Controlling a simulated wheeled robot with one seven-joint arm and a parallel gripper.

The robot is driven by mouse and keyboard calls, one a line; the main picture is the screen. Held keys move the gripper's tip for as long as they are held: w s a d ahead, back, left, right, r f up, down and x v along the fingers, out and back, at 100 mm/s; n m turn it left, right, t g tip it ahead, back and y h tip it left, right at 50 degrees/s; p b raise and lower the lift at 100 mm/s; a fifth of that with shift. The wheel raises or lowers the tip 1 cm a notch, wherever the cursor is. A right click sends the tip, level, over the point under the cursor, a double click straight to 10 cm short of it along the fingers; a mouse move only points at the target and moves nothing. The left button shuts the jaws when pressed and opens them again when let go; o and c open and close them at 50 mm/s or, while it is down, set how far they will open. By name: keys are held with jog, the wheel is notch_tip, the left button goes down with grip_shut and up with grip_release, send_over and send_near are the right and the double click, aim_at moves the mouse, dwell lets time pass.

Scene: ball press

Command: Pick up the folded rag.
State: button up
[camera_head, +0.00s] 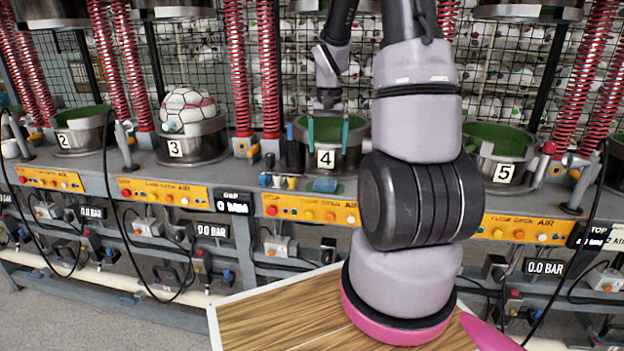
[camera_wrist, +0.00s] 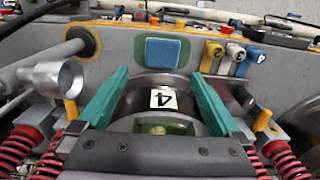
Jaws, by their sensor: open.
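The folded rag (camera_wrist: 167,51) is a small blue square pad. It lies flat on the grey bench beside press cup 4 (camera_wrist: 163,100) in the wrist view. In the head view it is a blue patch (camera_head: 325,185) on the bench's front part, just below cup 4 (camera_head: 326,158). My gripper (camera_head: 328,125) has two teal fingers spread apart over cup 4, with nothing between them. In the wrist view my gripper (camera_wrist: 158,76) is open, and the rag shows beyond the fingertips, apart from them.
Small yellow, white and blue numbered pieces (camera_wrist: 232,58) stand close beside the rag. A dark bottle (camera_head: 294,150) stands left of cup 4. Red springs (camera_head: 268,70) flank the cups. A ball (camera_head: 188,110) sits in cup 3. An orange button panel (camera_head: 311,210) runs along the bench front.

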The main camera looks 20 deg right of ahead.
send_over(325, 182)
notch_tip(325, 182, down, 6)
jog(key=shift+s+d+r, duration=0.1)
notch_tip(325, 182, down, 6)
jog(key=shift+r, duration=0.15)
jog(key=c, duration=1.1)
notch_tip(325, 182, up, 10)
jog(key=shift+r, duration=0.1)
